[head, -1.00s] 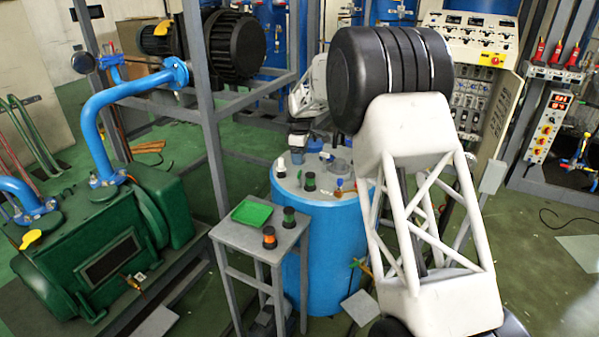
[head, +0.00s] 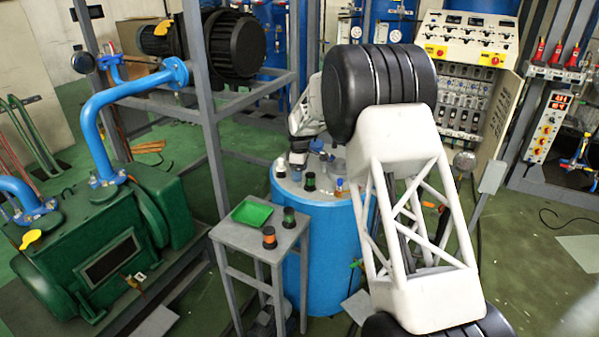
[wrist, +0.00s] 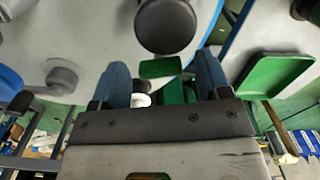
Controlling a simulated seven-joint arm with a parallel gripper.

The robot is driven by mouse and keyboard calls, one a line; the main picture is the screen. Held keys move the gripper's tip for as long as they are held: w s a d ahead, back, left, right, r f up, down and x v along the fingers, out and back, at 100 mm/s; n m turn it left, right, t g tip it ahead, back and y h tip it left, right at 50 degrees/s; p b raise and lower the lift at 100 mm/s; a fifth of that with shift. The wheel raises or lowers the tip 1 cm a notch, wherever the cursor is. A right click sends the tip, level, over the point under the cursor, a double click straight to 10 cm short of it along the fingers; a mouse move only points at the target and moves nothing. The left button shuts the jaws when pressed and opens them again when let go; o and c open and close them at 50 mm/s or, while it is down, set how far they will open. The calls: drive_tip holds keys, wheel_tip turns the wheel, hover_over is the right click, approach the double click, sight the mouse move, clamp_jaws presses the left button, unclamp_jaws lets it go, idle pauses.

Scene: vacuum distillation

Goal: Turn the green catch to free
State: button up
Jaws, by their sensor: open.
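My gripper shows in the wrist view (wrist: 162,77) with two blue fingertips spread apart and nothing clamped between them. A small green piece (wrist: 160,67), which looks like the green catch, shows in the gap between the fingertips at the pale tank top's edge. I cannot tell whether a finger touches it. In the head view my gripper (head: 298,158) points down at the left part of the blue tank (head: 325,240); its fingers are small there and the catch cannot be made out. A black round knob (wrist: 165,25) stands on the tank top just beyond the fingertips.
A grey stand (head: 238,236) left of the tank bears a green tray (head: 252,211), a green-banded black knob (head: 289,218) and an orange-banded one (head: 269,237). A black-and-green knob (head: 310,181) stands on the tank top. A green machine (head: 110,260) fills the left.

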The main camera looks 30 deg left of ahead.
drive_tip(key=shift+c, duration=0.3)
drive_tip(key=c, duration=0.9)
drive_tip(key=shift+o, duration=0.2)
drive_tip(key=shift+m, duration=1.5)
drive_tip(key=o, duration=0.9)
drive_tip(key=shift+r, duration=0.1)
drive_tip(key=shift+r, duration=3.8)
